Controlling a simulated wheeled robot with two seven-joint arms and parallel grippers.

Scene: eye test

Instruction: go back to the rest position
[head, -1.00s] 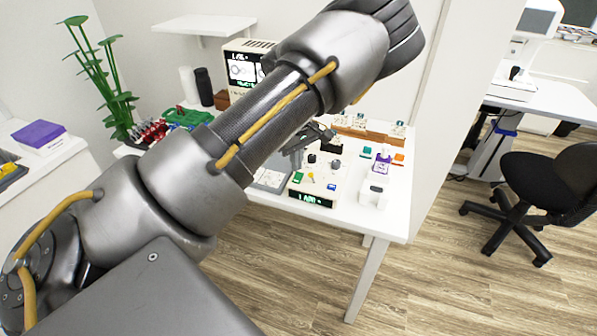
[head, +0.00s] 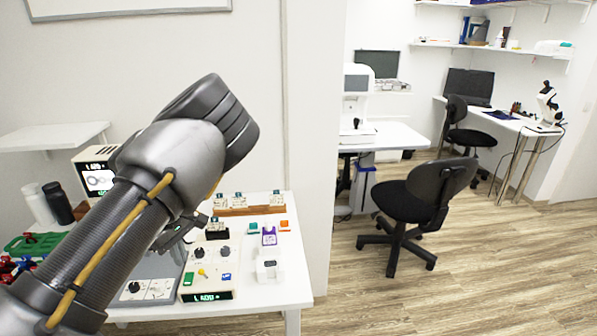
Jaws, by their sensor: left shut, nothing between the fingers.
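My left arm comes in from the lower left and crosses in front of the white table (head: 270,291). My left gripper (head: 186,236) shows small and partly hidden behind my own arm, above the table's back left part. It is shut and empty. My right gripper is not in the head view.
On the table stand a control box with a lit display (head: 207,296), a white device (head: 269,269) and a wooden rack (head: 249,210). A black office chair (head: 425,200) stands to the right. The wooden floor at the lower right is clear.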

